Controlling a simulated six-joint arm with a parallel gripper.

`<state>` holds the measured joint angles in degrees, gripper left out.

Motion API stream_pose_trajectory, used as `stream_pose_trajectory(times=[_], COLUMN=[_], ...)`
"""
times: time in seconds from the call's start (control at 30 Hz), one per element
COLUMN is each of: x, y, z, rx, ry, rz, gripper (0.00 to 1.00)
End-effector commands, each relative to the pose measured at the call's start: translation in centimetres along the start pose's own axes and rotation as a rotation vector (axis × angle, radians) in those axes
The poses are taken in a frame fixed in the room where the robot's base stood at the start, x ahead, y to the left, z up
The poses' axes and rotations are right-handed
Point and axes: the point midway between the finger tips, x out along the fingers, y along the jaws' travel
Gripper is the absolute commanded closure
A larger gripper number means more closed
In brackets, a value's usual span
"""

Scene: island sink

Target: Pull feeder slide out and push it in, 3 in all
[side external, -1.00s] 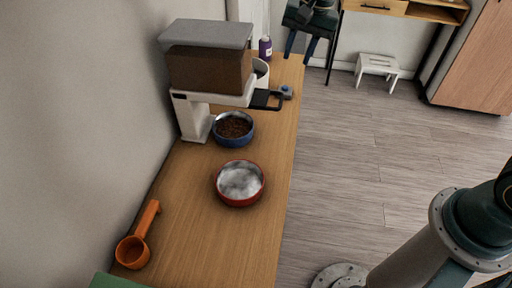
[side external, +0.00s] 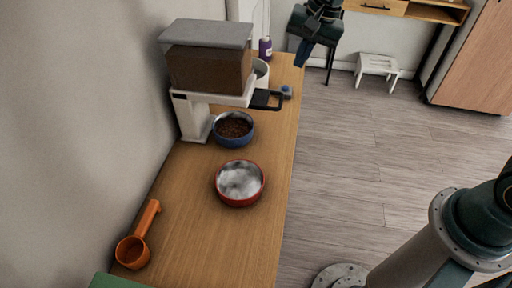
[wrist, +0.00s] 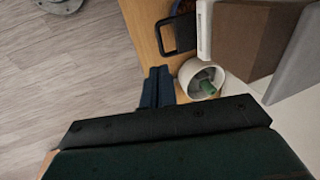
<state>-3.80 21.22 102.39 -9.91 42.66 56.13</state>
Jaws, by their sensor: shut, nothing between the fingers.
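The feeder (side external: 208,68) stands on the counter against the wall, with a grey lid, a brown-filled hopper and a white body. Its slide shows a black loop handle (side external: 266,100) sticking out to the right; the handle also shows in the wrist view (wrist: 178,36). I cannot tell how far the slide is drawn out. A blue bowl (side external: 220,142) with brown kibble sits below the feeder. My gripper (side external: 301,62) is beyond the handle, up and to the right, apart from it. In the wrist view its fingers (wrist: 158,75) are together and empty.
A red bowl (side external: 240,201) and an orange scoop (side external: 143,225) are nearer the front.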

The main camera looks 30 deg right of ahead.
Motion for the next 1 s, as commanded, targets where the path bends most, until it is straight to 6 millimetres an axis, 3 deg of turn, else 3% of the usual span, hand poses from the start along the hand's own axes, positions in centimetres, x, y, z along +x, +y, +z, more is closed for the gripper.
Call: stream_pose_trajectory(times=[0.6, 1.0], x=[1.5, 1.4], y=[7.1, 7.9], z=[3.3, 3.6], rx=[-0.105, -0.122], ry=[0.288, 0.323], rz=[-0.172, -0.186], gripper=[1.0, 1.0])
